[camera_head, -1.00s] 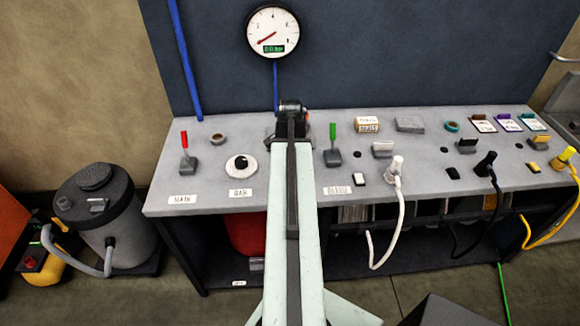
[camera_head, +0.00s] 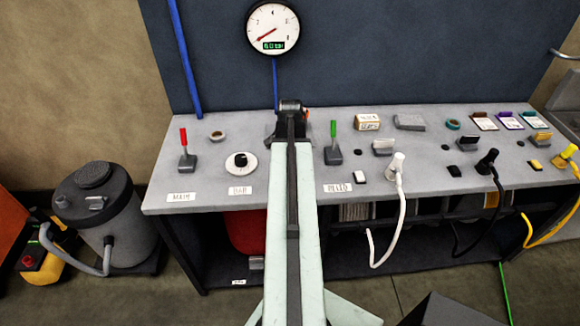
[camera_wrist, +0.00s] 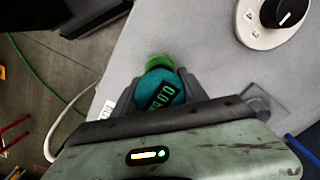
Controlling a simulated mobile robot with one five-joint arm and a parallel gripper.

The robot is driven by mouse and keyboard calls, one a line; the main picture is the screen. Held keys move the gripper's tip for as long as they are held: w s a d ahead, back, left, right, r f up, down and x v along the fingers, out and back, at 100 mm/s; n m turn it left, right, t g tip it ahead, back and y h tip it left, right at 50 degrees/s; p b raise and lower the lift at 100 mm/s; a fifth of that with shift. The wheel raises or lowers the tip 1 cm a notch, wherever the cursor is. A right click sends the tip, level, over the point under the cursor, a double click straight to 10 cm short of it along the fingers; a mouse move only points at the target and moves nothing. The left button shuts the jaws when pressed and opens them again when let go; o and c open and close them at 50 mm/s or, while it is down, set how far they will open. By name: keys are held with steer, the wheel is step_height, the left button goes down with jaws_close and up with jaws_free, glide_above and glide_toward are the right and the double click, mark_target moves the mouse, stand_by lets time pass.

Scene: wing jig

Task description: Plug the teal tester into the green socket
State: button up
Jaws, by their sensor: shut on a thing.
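The teal tester (camera_wrist: 160,92), a round body with a dark display showing green digits, sits between the jaws of my gripper (camera_wrist: 158,88) in the wrist view. The gripper is shut on it, above the grey bench top. A bright green rounded piece (camera_wrist: 158,62) shows just beyond the tester's far edge, apparently the green socket. It is partly covered, and I cannot tell whether the tester touches it or is seated in it. In the head view my gripper (camera_head: 291,106) is over the bench, but my arm hides the tester and the socket.
The grey bench (camera_head: 215,178) carries a red-handled lever (camera_head: 183,150), a round dial (camera_head: 240,162) and a green-handled lever (camera_head: 333,145) near my arm. White (camera_head: 397,165), black (camera_head: 488,162) and yellow (camera_head: 567,157) cabled plugs stand to the right. A gauge (camera_head: 272,29) hangs behind.

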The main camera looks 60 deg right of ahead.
steer(key=shift+f+b, duration=0.55)
steer(key=shift+f, duration=0.05)
steer(key=o, duration=1.4)
steer(key=shift+r, duration=0.15)
step_height(320, 180, up, 8)
steer(key=p, duration=0.8)
steer(key=shift+f, duration=0.2)
